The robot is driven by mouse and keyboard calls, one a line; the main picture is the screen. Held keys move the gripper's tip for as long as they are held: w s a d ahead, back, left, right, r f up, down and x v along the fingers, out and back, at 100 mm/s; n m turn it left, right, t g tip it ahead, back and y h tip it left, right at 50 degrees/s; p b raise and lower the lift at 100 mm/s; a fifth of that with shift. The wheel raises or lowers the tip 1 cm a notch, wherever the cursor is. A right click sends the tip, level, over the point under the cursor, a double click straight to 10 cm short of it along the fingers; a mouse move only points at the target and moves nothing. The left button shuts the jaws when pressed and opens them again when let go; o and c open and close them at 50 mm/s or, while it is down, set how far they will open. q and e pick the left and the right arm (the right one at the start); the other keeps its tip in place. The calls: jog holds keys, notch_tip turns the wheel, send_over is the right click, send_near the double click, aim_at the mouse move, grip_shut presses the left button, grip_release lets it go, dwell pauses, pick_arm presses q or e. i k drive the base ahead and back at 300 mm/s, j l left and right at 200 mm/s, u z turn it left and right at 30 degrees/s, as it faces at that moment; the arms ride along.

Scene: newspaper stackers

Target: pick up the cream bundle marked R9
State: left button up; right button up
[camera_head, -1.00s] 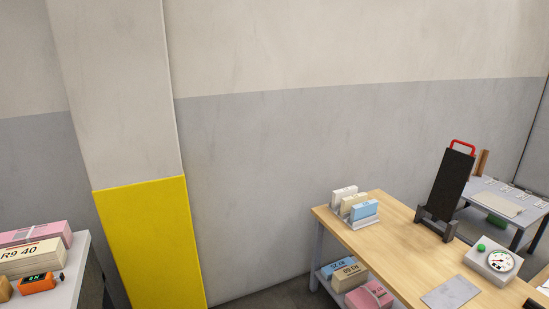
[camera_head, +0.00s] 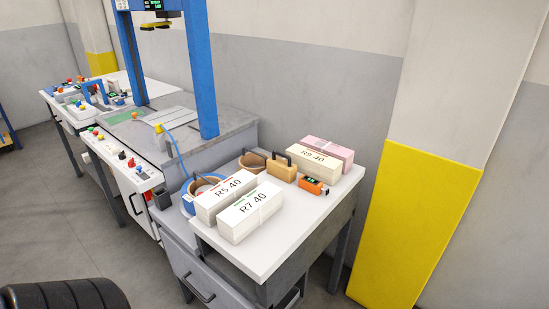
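The cream bundle marked R9 40 (camera_head: 315,164) lies on the white-topped table (camera_head: 290,237), toward its back. A pink bundle (camera_head: 328,150) lies right behind it. Two white bundles, marked R5 40 (camera_head: 225,195) and R7 40 (camera_head: 250,211), lie side by side nearer the table's front left. Neither of my grippers shows in this view.
An orange device (camera_head: 312,186) and a tan block with a dark handle (camera_head: 281,168) sit close in front of the R9 bundle. Tape rolls lie at the table's left. A blue-framed machine (camera_head: 200,70) stands behind left. A yellow-painted pillar (camera_head: 415,225) stands right. Open floor (camera_head: 85,220) is at left.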

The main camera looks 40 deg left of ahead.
aim_at(327, 169)
jog(key=i+l+u, duration=0.1)
jog(key=u, duration=0.35)
jog(key=l+u, duration=0.1)
jog(key=u, duration=0.35)
jog(key=i+l+u, duration=0.1)
jog(key=u, duration=0.4)
jog(key=i+l+u, duration=0.1)
jog(key=u, duration=0.25)
jog(key=l+u, duration=0.4)
jog(key=i+l+u, duration=0.1)
jog(key=u, duration=0.25)
jog(key=l+u, duration=0.45)
jog(key=i+l, duration=0.05)
